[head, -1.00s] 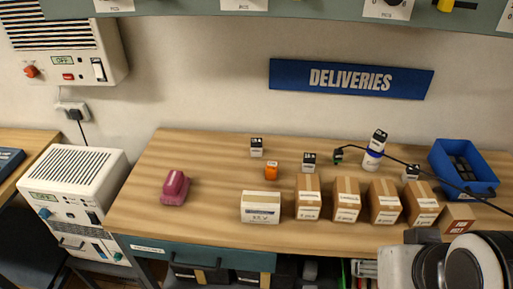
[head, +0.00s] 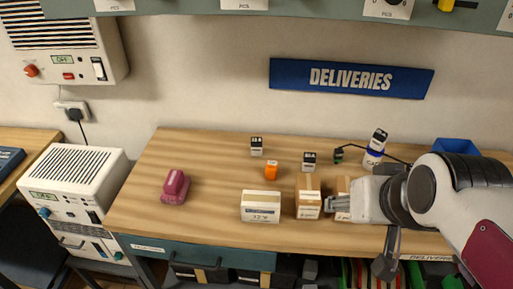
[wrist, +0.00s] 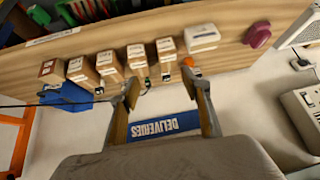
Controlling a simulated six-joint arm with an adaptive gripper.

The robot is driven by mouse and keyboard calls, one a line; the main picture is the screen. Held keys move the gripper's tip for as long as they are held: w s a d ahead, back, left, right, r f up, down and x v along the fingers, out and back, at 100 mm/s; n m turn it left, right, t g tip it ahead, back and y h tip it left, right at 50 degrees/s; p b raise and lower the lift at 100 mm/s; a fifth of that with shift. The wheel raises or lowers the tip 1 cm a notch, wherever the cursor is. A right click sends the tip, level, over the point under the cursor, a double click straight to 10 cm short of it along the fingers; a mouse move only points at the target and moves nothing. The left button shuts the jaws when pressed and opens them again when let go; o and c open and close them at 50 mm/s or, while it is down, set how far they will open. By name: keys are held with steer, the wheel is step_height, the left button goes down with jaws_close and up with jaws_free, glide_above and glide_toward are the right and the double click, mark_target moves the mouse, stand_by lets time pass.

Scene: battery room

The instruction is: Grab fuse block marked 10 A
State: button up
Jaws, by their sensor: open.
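Several small fuse blocks, pale with dark labelled tops, are on the wooden bench. In the head view one stands at the back (head: 256,147), one stands behind the cartons (head: 309,161), and one is on top of a white bottle-like item (head: 376,150). Their ratings are too small to read surely, so I cannot tell which is marked 10 A.
A row of cartons (head: 308,197) stands near the bench front, beside a white labelled box (head: 260,207). An orange item (head: 271,171) and a maroon item (head: 174,187) are to the left. A blue bin (head: 455,146) is partly hidden by my arm. A dark cable crosses behind.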

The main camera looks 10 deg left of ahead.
steer(key=w+a+t+y, duration=0.1)
steer(key=w+a, duration=0.2)
steer(key=w, duration=0.4)
steer(key=w+a+t, duration=0.1)
steer(key=w+a, duration=0.2)
steer(key=w, duration=0.4)
steer(key=t, duration=0.3)
glide_above(257, 145)
steer(key=s+d, duration=0.4)
steer(key=s, duration=0.3)
step_height(257, 145, down, 11)
steer(key=shift+t+h, duration=0.5)
steer(key=shift+t, duration=0.3)
steer(key=w+a+f, duration=0.1)
steer(key=f, duration=0.2)
steer(key=w+a+f, duration=0.1)
steer(key=f, duration=0.2)
steer(key=w+a+f, duration=0.1)
steer(key=f, duration=0.2)
steer(key=shift+w+a, duration=0.35)
steer(key=shift+w, duration=0.05)
steer(key=shift+a+f, duration=0.15)
steer(key=shift+f, duration=0.55)
steer(key=shift+w, duration=0.1)
steer(key=shift+x, duration=2.45)
